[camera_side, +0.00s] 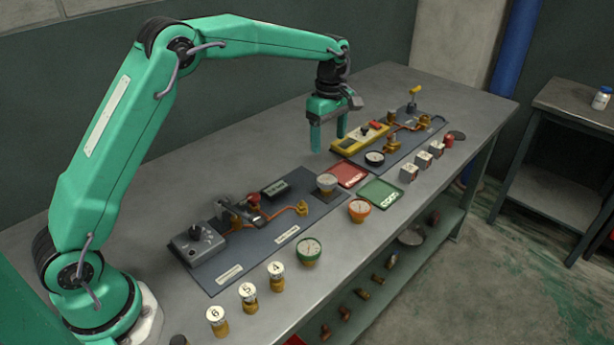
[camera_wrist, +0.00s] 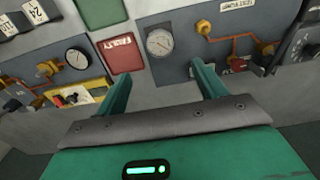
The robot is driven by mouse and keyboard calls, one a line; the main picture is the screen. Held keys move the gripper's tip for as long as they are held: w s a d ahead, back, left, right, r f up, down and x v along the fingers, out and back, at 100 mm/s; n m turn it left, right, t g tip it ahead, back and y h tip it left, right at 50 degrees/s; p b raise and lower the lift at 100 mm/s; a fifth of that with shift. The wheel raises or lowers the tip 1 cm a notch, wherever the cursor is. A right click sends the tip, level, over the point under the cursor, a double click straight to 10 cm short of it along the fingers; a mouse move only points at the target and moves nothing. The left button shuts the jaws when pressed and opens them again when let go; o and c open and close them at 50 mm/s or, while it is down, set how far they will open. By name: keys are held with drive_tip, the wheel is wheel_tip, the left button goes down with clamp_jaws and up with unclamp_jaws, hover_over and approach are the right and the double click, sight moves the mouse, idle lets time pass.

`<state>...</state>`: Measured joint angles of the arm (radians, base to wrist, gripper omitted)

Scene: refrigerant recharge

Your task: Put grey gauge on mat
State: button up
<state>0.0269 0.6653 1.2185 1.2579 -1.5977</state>
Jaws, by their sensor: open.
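A red tray (camera_side: 350,174) and a green tray (camera_side: 380,193) lie right of the gauge. An orange gauge (camera_side: 359,209) and a green gauge (camera_side: 308,251) stand in front. The bench behind is clear.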

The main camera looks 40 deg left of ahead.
drive_tip(key=shift+r, duration=0.1)
drive_tip(key=s+r+m+t, duration=0.3)
drive_tip(key=s+r+m, duration=0.75)
drive_tip(key=s, duration=0.55)
drive_tip(key=s+f+m+t, duration=0.1)
drive_tip(key=s+m, duration=0.2)
drive_tip(key=s, duration=0.6)
drive_tip(key=s+a+f+m+t, duration=0.1)
drive_tip(key=s+m, duration=0.3)
drive_tip(key=s, duration=0.5)
drive_tip(key=shift+a+t, duration=0.25)
drive_tip(key=shift+t, duration=0.05)
